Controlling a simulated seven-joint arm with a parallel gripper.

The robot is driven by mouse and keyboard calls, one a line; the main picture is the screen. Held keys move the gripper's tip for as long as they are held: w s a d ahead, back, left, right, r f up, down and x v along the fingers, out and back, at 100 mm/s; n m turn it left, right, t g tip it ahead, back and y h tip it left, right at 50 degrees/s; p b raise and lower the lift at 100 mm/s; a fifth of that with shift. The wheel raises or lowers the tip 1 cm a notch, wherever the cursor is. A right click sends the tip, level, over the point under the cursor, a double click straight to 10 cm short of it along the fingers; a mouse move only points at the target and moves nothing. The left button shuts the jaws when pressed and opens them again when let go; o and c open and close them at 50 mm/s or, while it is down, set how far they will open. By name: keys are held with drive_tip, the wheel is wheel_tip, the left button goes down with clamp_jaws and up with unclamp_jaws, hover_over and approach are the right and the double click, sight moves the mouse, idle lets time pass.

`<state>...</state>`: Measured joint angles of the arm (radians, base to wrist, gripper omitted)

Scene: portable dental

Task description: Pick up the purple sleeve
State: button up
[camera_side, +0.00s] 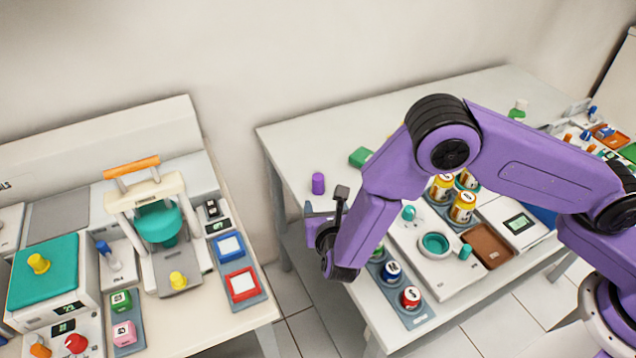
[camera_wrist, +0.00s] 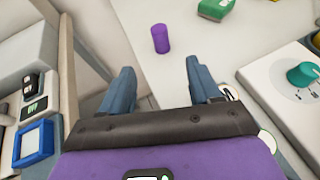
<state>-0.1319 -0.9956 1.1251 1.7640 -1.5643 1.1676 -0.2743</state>
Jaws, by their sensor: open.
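The purple sleeve (camera_side: 318,183) is a small upright cylinder on the white table, near its left edge in the side view. In the wrist view the sleeve (camera_wrist: 160,38) stands ahead of my fingertips, roughly midway between them and a little to the left. My gripper (camera_wrist: 160,75) is open, with two blue-grey fingers spread apart and nothing between them. In the side view my gripper (camera_side: 312,212) is near the table's left edge, in front of the sleeve and apart from it. The fingers are partly hidden by my wrist there.
A green block (camera_side: 360,157) lies behind and right of the sleeve. A white device with a teal knob (camera_wrist: 302,75) stands to the right. Yellow-labelled jars (camera_side: 462,207) stand further right. A gap separates this table (camera_side: 300,135) from the left bench (camera_side: 200,335).

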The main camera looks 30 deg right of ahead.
sight(317, 178)
drive_tip(key=x, duration=1.7)
drive_tip(key=shift+r, duration=0.1)
drive_tip(key=c, duration=1)
